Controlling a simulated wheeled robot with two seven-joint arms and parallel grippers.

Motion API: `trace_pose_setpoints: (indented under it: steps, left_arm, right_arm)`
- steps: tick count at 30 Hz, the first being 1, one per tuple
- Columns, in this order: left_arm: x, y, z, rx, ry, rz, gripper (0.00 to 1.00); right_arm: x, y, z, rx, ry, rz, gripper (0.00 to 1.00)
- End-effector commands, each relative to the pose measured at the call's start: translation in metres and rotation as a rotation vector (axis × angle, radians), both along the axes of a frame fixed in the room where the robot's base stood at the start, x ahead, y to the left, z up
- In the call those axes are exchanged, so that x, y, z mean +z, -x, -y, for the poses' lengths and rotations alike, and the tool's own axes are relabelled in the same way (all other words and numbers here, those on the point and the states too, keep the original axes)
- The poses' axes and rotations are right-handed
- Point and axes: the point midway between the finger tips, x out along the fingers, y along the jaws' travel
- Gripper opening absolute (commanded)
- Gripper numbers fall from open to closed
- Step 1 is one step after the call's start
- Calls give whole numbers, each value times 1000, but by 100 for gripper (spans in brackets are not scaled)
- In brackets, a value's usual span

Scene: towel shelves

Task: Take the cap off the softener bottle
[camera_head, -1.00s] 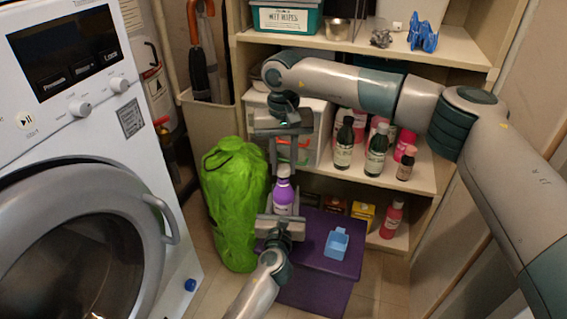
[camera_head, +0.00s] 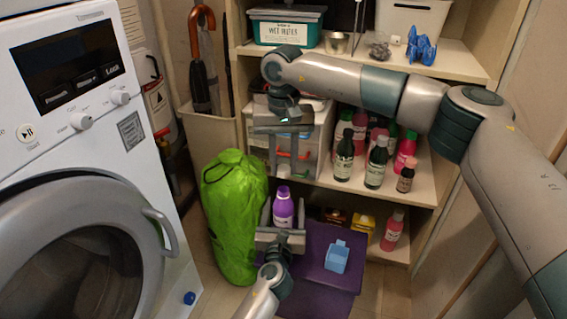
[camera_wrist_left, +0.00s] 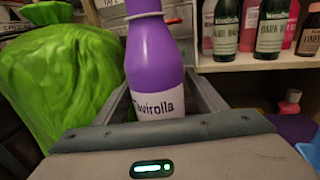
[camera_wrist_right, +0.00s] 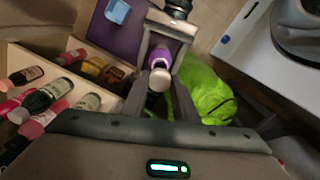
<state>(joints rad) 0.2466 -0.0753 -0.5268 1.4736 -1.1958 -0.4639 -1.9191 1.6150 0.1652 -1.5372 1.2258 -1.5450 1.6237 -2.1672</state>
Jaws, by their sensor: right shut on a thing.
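The purple softener bottle (camera_head: 283,212) stands upright between the fingers of my left gripper (camera_head: 281,214), which is shut on its body. In the left wrist view the bottle (camera_wrist_left: 155,65) shows its white label and a pale ring at the neck; its top is cut off. My right gripper (camera_head: 283,160) points down above the bottle, apart from its top. In the right wrist view a pale round cap (camera_wrist_right: 158,79) shows between the right fingertips, in line with the bottle (camera_wrist_right: 160,56) beyond. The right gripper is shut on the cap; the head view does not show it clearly.
A green bag (camera_head: 233,215) stands close left of the bottle. A purple box (camera_head: 318,260) with a light blue scoop (camera_head: 337,256) is at the right. Shelves behind hold several bottles (camera_head: 376,165). The washing machine (camera_head: 75,150) fills the left side.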

Motion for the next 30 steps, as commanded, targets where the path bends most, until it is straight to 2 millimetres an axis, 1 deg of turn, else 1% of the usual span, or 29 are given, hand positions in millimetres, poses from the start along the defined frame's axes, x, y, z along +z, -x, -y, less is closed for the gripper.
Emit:
trace_pose_setpoints:
  steps: [7,11,17,24,30]
  left_arm:
    - [0,2,0,0,0,0,65]
    - [1,10,-1,0,0,-1,65]
    - [1,36,-4,0,0,-2,65]
    - [1,79,-8,0,-1,-2,65]
    - [0,107,-10,0,1,-2,65]
  right_arm:
    - [1,0,0,0,0,0,0]
    - [4,0,0,0,0,0,0]
    - [14,0,0,0,0,0,0]
    - [25,0,0,0,0,0,0]
    - [31,0,0,0,0,0,0]
